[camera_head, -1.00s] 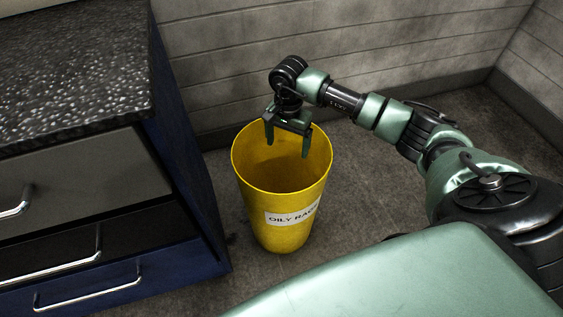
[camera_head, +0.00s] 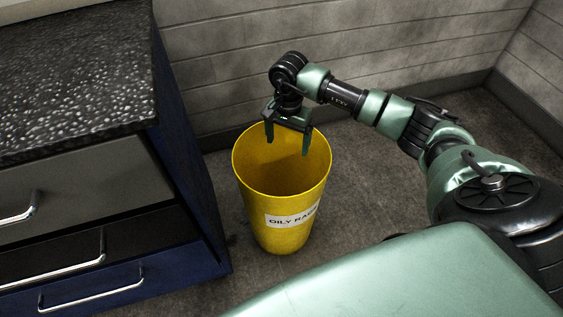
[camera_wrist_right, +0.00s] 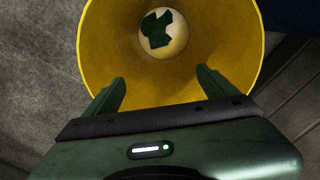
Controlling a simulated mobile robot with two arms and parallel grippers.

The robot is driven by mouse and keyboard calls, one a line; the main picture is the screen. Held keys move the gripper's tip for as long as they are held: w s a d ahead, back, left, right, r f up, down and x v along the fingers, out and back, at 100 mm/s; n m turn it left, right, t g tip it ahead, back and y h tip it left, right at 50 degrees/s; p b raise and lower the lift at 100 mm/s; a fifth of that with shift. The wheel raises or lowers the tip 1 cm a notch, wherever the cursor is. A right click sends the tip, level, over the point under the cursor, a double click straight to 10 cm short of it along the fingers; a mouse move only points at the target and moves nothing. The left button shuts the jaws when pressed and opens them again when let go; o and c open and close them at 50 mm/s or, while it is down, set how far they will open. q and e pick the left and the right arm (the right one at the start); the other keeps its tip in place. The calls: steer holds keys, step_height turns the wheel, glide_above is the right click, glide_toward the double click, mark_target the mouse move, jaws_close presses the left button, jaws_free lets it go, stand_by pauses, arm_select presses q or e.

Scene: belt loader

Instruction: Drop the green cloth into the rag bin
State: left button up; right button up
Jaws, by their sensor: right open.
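The yellow rag bin (camera_head: 281,221) stands upright on the floor, with a white label reading "OILY RAGS". It also shows from above in the right wrist view (camera_wrist_right: 107,45). The green cloth (camera_wrist_right: 157,29) lies at the bottom inside the bin in the right wrist view, dark green against the paler base. In the head view the cloth is hidden by the bin's wall. My right gripper (camera_head: 288,146) is above the bin's opening, fingers pointing down, open and empty. Its two fingers also show in the right wrist view (camera_wrist_right: 159,91). My left gripper is out of view.
A blue cabinet (camera_head: 190,150) with a dark speckled top (camera_head: 75,85) and metal drawer handles stands close to the bin's left. A grey block wall (camera_head: 225,60) is behind. Bare floor (camera_head: 365,175) lies right of the bin.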

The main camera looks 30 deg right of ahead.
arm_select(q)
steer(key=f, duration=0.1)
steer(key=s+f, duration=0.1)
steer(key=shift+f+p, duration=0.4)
arm_select(e)
step_height(320, 180, up, 8)
steer(key=shift+f, duration=0.2)
